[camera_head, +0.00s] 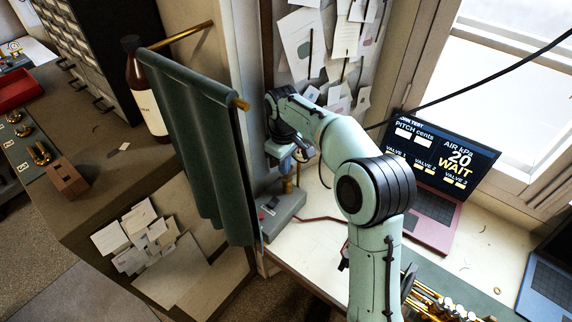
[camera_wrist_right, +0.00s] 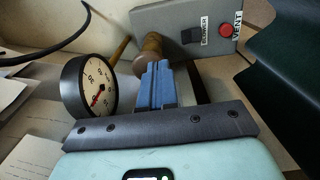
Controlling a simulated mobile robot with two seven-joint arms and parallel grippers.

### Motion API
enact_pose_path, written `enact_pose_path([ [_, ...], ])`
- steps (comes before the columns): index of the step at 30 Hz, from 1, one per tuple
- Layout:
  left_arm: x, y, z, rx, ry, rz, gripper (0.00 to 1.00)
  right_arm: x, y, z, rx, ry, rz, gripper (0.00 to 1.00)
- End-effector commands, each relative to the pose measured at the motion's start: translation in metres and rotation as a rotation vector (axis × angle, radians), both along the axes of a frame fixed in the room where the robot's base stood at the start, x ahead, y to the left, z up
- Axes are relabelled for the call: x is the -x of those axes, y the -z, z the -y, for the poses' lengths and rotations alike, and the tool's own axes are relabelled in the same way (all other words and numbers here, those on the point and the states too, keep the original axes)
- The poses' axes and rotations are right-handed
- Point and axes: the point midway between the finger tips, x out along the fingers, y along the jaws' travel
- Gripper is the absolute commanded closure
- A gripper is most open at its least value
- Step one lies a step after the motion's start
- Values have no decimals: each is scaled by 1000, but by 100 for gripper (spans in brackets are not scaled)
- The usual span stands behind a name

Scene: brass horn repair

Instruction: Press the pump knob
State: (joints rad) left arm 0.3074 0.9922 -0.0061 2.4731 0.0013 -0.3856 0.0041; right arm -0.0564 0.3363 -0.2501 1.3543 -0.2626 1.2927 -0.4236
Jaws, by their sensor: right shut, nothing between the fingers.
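The grey pump box (camera_head: 285,215) sits on the bench beside the hanging green cloth, and its grey panel (camera_wrist_right: 170,18) shows in the right wrist view. A rounded brown knob (camera_wrist_right: 152,44) stands in front of this panel. My right gripper (camera_head: 290,165) is over the box, above a brass-coloured upright part (camera_head: 288,186). Its blue fingers (camera_wrist_right: 157,82) are shut and empty, with their tips close to the knob. I cannot tell whether they touch it. A red button (camera_wrist_right: 226,30) and a dark switch (camera_wrist_right: 190,36) are on the panel. My left gripper is not in view.
A round dial gauge (camera_wrist_right: 88,88) stands close left of the fingers. The green cloth (camera_head: 205,130) hangs close beside the box. A laptop (camera_head: 445,165) reading "WAIT" stands to the right. Brass horn parts (camera_head: 440,305) lie at the front right. White bench surface shows between.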

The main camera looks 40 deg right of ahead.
Motion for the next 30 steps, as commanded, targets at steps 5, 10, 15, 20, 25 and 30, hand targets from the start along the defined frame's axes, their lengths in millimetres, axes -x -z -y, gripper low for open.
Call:
enact_pose_path([
  [5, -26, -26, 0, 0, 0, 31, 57, -9, -53, -1, 2, 1, 17, 100],
  [10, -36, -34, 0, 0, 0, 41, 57, -8, -89, -2, 2, -1, 17, 100],
  [15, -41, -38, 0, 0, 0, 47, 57, -7, -111, -2, 3, 0, 15, 100],
  [20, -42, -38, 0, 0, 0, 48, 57, -6, -119, -2, 2, 0, 13, 100],
  [25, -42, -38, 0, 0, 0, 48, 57, -6, -120, -2, 3, 0, 12, 100],
  [30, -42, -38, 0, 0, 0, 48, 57, -6, -120, -2, 2, 0, 13, 100],
])
